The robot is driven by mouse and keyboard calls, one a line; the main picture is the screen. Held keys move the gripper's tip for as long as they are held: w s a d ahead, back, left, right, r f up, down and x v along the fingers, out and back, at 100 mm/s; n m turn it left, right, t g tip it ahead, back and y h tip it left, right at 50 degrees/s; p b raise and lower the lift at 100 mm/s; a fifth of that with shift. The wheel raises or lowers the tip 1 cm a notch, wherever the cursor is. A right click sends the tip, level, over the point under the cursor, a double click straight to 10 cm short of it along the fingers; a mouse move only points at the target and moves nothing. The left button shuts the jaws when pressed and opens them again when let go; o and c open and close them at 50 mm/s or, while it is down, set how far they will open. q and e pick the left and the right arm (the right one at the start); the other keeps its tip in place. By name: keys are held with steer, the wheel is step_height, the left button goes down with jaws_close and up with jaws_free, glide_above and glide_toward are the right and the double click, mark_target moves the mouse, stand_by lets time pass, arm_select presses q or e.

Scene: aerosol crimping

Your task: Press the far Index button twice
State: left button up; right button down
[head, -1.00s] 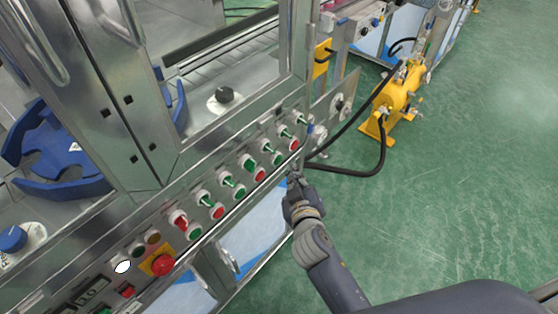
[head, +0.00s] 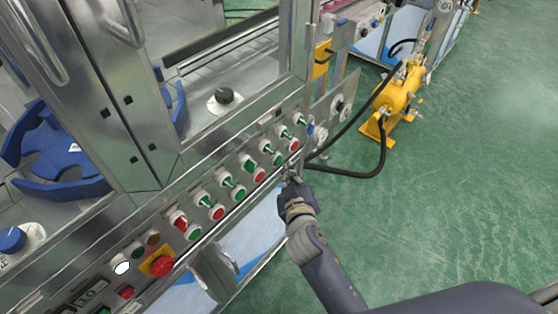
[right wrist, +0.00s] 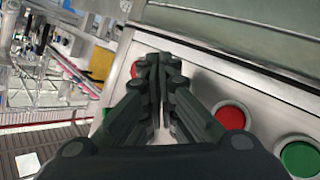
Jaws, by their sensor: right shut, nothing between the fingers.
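A sloped steel panel carries a row of alternating red and green push buttons with switches above them. The far red button (head: 293,145) and the green button (head: 277,159) beside it are at the panel's far end; labels are too small to read, so I cannot tell which is Index. My right gripper (head: 291,178) is beside the panel's front edge near these far buttons. In the right wrist view its fingers (right wrist: 157,62) are shut and empty, pointing at the panel and partly covering a red button (right wrist: 135,70). Contact cannot be told. My left gripper is not in view.
Another red button (right wrist: 230,118) and a green button (right wrist: 298,158) show beside the fingers in the right wrist view. A red emergency knob (head: 162,265) sits at the near end. A yellow pump (head: 398,95) with black hoses stands on the open green floor at right.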

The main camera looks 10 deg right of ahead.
stand_by(0.7)
steer(key=shift+w+a, duration=0.25)
steer(key=shift+w, duration=0.1)
steer(key=shift+w+a, duration=0.25)
steer(key=shift+w, duration=0.05)
stand_by(0.6)
steer(key=shift+s, duration=0.1)
steer(key=shift+s+d, duration=0.5)
steer(key=shift+s, duration=0.05)
steer(key=shift+s+d, duration=0.1)
steer(key=s+d, duration=0.1)
steer(key=s, duration=0.1)
steer(key=s+d+p, duration=0.1)
steer(key=d, duration=0.1)
steer(key=shift+s, duration=0.4)
